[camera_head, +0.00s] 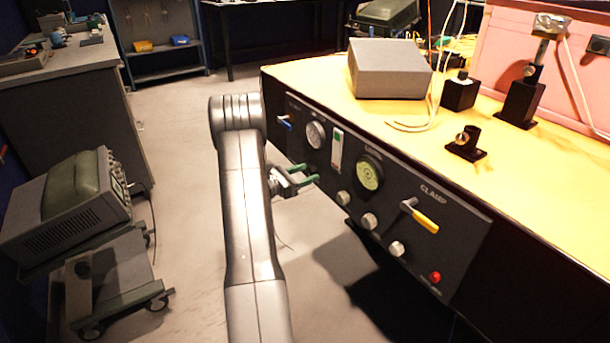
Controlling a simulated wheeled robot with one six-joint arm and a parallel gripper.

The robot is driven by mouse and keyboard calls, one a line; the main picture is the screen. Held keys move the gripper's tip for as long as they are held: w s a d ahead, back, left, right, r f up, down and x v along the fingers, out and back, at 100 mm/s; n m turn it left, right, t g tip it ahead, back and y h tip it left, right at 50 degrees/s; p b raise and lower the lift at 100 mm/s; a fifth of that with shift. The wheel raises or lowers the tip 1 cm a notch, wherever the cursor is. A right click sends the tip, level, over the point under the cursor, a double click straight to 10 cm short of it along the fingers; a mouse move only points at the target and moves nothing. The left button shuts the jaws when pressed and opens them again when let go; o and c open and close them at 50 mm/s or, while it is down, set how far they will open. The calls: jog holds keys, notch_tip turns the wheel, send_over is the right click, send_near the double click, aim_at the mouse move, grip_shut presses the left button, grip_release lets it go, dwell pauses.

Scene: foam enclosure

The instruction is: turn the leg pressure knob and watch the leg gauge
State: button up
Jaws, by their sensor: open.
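The black control panel (460,230) runs along the side of the table. It carries a small round gauge (316,135) at left and a larger pale-green gauge (369,174) nearer the middle. Three pale knobs sit in a row low on the panel: a left knob (343,197), a middle knob (369,221) and a right knob (397,249). I cannot read which knob or gauge is the leg one, nor the needles. My gripper (309,173), with green fingers, is open and empty. It appears left of the left knob and below the small gauge, apart from the knob.
A yellow clamp lever (425,222) and a red button (435,277) are on the panel's right part; a blue lever (285,125) is at its left end. A grey block (388,68) lies on the tabletop. A wheeled instrument cart (85,265) stands left.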

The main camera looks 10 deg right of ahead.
jog(key=shift+d, duration=0.1)
jog(key=c, duration=1)
jog(key=shift+o, duration=0.2)
jog(key=shift+f+m+b, duration=0.2)
jog(key=shift+m+b, duration=0.2)
jog(key=shift+b, duration=0.3)
jog(key=shift+f+m+b, duration=0.1)
jog(key=shift+m+b, duration=0.5)
jog(key=shift+b, duration=0.45)
jog(key=m+b, duration=0.6)
jog(key=b, duration=0.3)
jog(key=shift+w, duration=0.1)
jog(key=shift+r+m+b, duration=0.2)
jog(key=shift+m+b, duration=0.5)
jog(key=shift+b, duration=0.2)
jog(key=shift+r, duration=0.1)
